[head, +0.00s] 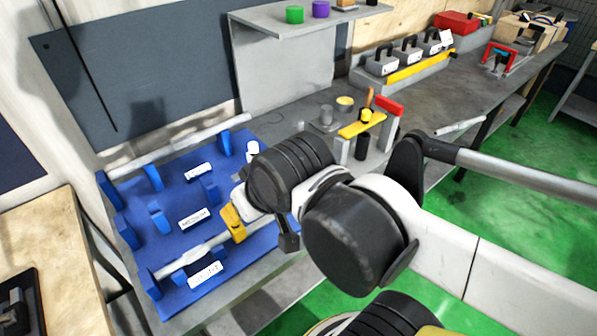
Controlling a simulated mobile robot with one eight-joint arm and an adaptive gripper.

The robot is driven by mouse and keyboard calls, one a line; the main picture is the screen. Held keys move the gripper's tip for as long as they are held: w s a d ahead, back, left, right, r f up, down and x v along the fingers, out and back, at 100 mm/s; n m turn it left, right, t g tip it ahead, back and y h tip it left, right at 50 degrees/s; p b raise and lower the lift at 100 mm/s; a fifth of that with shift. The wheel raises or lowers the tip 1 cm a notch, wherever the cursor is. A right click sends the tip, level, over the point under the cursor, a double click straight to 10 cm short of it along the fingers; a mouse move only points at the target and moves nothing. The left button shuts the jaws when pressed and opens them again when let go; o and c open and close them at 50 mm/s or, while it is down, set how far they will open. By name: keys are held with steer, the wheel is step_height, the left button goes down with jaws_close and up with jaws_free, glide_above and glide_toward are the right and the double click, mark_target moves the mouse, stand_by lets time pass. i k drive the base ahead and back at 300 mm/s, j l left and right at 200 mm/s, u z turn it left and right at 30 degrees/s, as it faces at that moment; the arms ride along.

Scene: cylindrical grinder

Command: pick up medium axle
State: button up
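The blue axle rack (180,195) lies on the bench at left. Its middle row, with a label that seems to read MEDIUM (194,217), shows bare blue holders and no visible axle. A long pale axle (175,146) lies across the back row. Another axle (190,253) lies in the front row, by a partly legible label. A pale metal cylinder (460,127) lies on the bench at right; I cannot tell which axle it is. My gripper (240,208) is over the rack's right side, mostly hidden by my dark wrist. Its opening and any contact cannot be made out.
A yellow-topped fixture with a red part (388,106) stands behind my wrist. Grey blocks with black handles (407,52) and a red box (456,22) stand farther back. Green and purple cylinders (320,9) sit on a shelf. Green floor is open at right.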

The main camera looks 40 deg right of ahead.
mark_target(464, 124)
steer(key=z, duration=2.4)
steer(key=i+j, duration=0.1)
steer(key=i, duration=1.2)
